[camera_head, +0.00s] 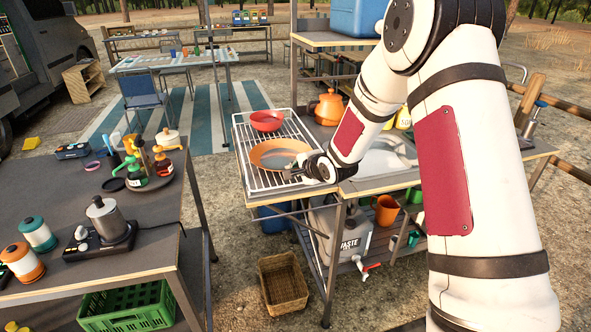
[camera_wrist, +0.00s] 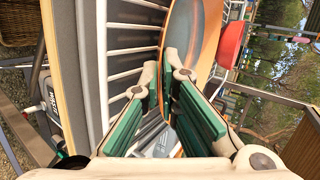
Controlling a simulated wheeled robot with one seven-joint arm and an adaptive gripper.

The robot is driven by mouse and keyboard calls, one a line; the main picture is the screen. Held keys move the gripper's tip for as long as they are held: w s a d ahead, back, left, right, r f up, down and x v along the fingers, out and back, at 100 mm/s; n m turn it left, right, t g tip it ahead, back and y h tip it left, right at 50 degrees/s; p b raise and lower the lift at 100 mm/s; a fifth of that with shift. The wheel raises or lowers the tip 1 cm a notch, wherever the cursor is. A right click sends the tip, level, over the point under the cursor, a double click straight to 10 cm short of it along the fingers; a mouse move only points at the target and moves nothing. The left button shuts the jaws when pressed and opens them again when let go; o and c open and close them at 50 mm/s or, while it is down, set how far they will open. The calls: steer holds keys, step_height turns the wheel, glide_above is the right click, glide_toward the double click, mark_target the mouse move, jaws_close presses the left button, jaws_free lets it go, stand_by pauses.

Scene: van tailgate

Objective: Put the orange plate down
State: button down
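The orange plate (camera_head: 280,152) is at the front right part of the white wire rack (camera_head: 245,150), level or nearly so. My gripper (camera_head: 298,169) is at its near right edge. In the wrist view the plate (camera_wrist: 207,30) shows at a steep slant beside the rack's wires (camera_wrist: 128,45), and its rim runs in between the two fingers of my gripper (camera_wrist: 162,68). The fingers are close together with the rim between them. I cannot tell whether the plate's underside touches the wires.
A red bowl (camera_head: 266,121) stands on the rack behind the plate; it also shows in the wrist view (camera_wrist: 232,43). An orange kettle (camera_head: 329,108) stands to the right. A sink (camera_head: 385,160) lies beside my arm. A wicker basket (camera_head: 284,284) is on the ground below.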

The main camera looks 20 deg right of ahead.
steer(key=c, duration=2.3)
jaws_free()
steer(key=shift+f, duration=0.1)
steer(key=shift+o, duration=1.1)
